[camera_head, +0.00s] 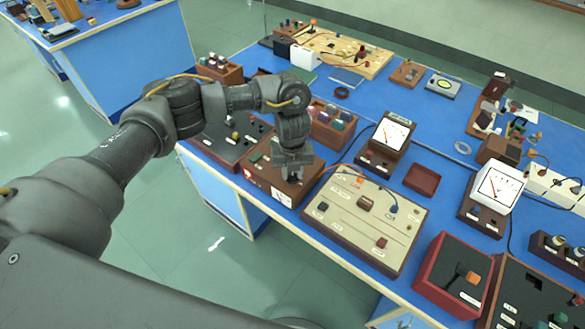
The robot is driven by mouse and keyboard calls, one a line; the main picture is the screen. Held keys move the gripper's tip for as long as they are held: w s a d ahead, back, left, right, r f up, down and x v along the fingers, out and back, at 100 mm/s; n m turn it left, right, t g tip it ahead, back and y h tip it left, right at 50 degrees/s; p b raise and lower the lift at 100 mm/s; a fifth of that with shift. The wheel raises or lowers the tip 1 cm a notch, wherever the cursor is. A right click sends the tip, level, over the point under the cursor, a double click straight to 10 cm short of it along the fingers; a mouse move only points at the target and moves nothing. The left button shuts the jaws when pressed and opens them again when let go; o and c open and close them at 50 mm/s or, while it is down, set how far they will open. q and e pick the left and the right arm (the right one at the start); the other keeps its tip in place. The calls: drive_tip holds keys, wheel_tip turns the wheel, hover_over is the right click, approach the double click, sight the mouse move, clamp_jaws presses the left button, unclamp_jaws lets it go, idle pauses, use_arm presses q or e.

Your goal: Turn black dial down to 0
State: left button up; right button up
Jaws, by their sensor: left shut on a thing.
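The fingers point downward and are shut on what appears to be the black dial on this box. The gripper covers the dial, so its pointer and scale reading cannot be seen. My right gripper is not in view.
A beige panel box (348,222) with knobs and wires stands just right of the gripper. A red-sided box (452,277) is at front right.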

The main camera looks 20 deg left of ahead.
sight(292, 175)
use_arm(q)
drive_tip(key=n+p, duration=0.1)
drive_tip(key=n, duration=0.1)
drive_tip(key=n+p, duration=0.1)
drive_tip(key=shift+r+n, duration=0.2)
drive_tip(key=shift+n, duration=0.2)
drive_tip(key=n+p, duration=0.2)
drive_tip(key=shift+n, duration=0.3)
drive_tip(key=n+p, duration=0.2)
drive_tip(key=n, duration=0.1)
drive_tip(key=shift+n+p, duration=0.35)
drive_tip(key=shift+n, duration=0.05)
drive_tip(key=shift+f+n+p, duration=0.1)
drive_tip(key=shift+n+p, duration=0.4)
drive_tip(key=shift+n, duration=0.3)
drive_tip(key=o, duration=1)
drive_tip(key=shift+c, duration=0.2)
wheel_tip(292, 175, up, 11)
drive_tip(key=p, duration=0.1)
drive_tip(key=shift+f, duration=0.15)
